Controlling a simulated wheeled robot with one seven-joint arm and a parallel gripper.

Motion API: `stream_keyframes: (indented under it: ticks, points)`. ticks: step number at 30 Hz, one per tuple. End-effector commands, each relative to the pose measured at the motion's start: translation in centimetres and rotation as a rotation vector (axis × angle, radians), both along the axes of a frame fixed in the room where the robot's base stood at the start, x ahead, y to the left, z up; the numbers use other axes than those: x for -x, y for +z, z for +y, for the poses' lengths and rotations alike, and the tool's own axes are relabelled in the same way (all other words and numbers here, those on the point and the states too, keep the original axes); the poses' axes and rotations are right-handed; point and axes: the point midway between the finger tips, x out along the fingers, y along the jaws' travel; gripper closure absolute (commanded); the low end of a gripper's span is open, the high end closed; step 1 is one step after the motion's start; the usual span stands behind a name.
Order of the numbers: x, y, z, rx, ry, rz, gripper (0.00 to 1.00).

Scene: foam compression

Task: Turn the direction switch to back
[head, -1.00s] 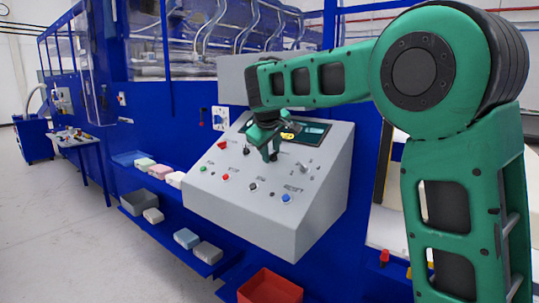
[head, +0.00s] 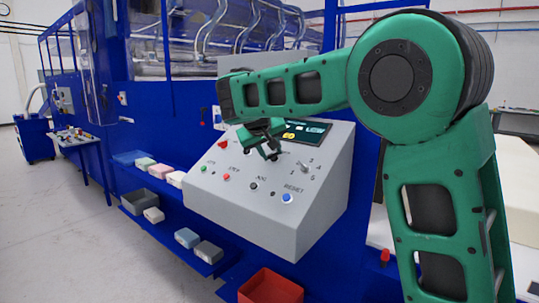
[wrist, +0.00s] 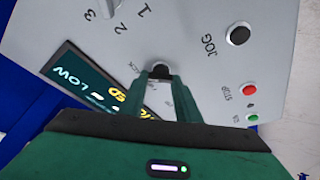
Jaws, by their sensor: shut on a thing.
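The grey control console (head: 232,205) stands in the middle of the head view, with a sloped face. My gripper (head: 273,157) reaches down to the upper middle of that face, just below the screen. In the wrist view my gripper (wrist: 160,78) has its two fingers close together on the dark direction switch (wrist: 160,67). The fingers are shut on the switch. Part of a label, ending in "CK", shows beside it. The fingers cover most of the switch, so its exact pointing direction cannot be told.
The lit screen (head: 308,130) is beside my gripper. A numbered selector knob (head: 305,167), a black JOG button (wrist: 238,34), a red STOP button (wrist: 249,90), a green button (wrist: 252,119) and a blue RESET button (head: 287,197) share the panel. A red bin (head: 270,287) sits below.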

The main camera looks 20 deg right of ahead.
Motion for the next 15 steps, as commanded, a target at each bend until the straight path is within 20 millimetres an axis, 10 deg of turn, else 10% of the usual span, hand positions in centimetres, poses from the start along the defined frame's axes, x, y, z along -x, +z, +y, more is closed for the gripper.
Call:
stream_keyframes:
  ticks: [8, 9, 11, 15]
  points:
    - [-0.17, 0.43, 0.18, -0.003, 0.004, -0.011, 0.93]
    - [-0.17, 0.43, 0.18, -0.003, 0.004, -0.011, 0.68]
    - [-0.16, 0.38, 0.18, -0.002, 0.005, -0.01, 0.54]
    - [-0.09, 0.24, 0.12, -0.001, 0.003, -0.006, 0.52]
